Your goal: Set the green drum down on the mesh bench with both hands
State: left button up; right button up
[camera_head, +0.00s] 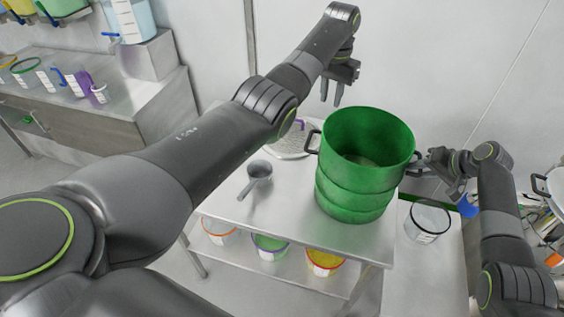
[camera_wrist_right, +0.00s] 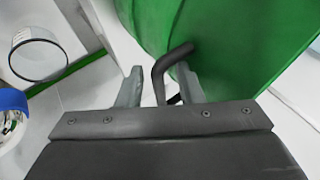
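The green drum (camera_head: 350,190) stands upright and open-topped over the right part of a steel bench top (camera_head: 285,225); I cannot tell whether its base bears fully on it. No mesh shows clearly on that top. The drum's dark left handle (camera_head: 311,142) is free. My left gripper (camera_head: 331,100) is open and empty, behind and above that handle, fingers pointing down. My right gripper (camera_head: 424,166) is at the drum's right side. In the right wrist view its fingers (camera_wrist_right: 160,88) are apart, with the dark right handle (camera_wrist_right: 172,58) between them, beside the green wall (camera_wrist_right: 225,45).
A dark scoop (camera_head: 257,176) and a pale round dish (camera_head: 291,140) lie left of the drum. A clear beaker (camera_head: 427,222) stands on the surface to the right. Several coloured tubs, including a yellow-rimmed one (camera_head: 325,262), sit on the shelf below. The bench's front left is clear.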

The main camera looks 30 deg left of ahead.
jog(key=v, duration=1.1)
jog(key=shift+s+d+r, duration=0.15)
jog(key=shift+r, duration=0.1)
